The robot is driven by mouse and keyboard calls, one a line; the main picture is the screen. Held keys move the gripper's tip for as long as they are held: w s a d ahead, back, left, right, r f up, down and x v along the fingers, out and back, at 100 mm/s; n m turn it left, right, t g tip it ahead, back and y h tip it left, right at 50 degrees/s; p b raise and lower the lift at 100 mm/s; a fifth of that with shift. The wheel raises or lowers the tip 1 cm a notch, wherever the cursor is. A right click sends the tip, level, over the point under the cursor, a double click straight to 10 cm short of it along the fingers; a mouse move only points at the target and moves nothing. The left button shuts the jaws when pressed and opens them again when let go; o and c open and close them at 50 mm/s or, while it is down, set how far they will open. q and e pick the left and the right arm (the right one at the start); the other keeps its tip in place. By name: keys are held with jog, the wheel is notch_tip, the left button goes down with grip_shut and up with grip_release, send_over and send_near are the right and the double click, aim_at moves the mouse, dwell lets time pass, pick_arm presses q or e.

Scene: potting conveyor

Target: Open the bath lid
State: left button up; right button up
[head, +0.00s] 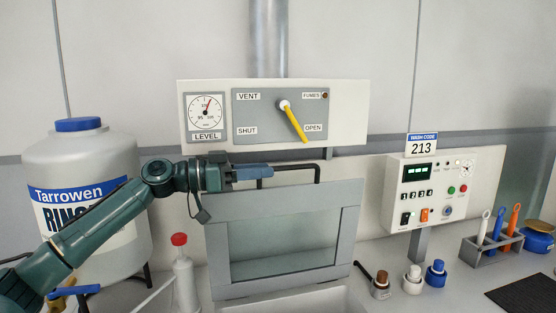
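The bath lid (217,245) is a grey frame with a clear pane. It stands steeply raised at the back of the pale bath (300,303), whose front is cut off by the picture's bottom edge. A black bar handle (300,167) runs along the lid's top edge. My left gripper (262,172) reaches in from the left at that edge. Its blue fingers look closed over the left part of the handle, hiding that stretch of the bar. My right gripper is not in view.
A vent panel (350,112) with a yellow lever (296,124) pointing at OPEN is above the lid. A large rinse jug (80,165) and a red-capped bottle (185,275) stand left. A control box (397,190), small bottles (412,281) and a tool rack (470,254) stand right.

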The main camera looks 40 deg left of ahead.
aim_at(278, 169)
pick_arm(q)
jog(key=p+x, duration=0.1)
jog(key=x, duration=0.2)
jog(key=shift+d+r+p, duration=0.1)
jog(key=shift+r+p, duration=0.15)
jog(key=shift+p, duration=0.15)
jog(key=shift+w+d+f, duration=0.25)
jog(key=shift+w+d, duration=0.2)
jog(key=shift+w, duration=0.1)
jog(key=shift+c, duration=0.5)
grip_shut()
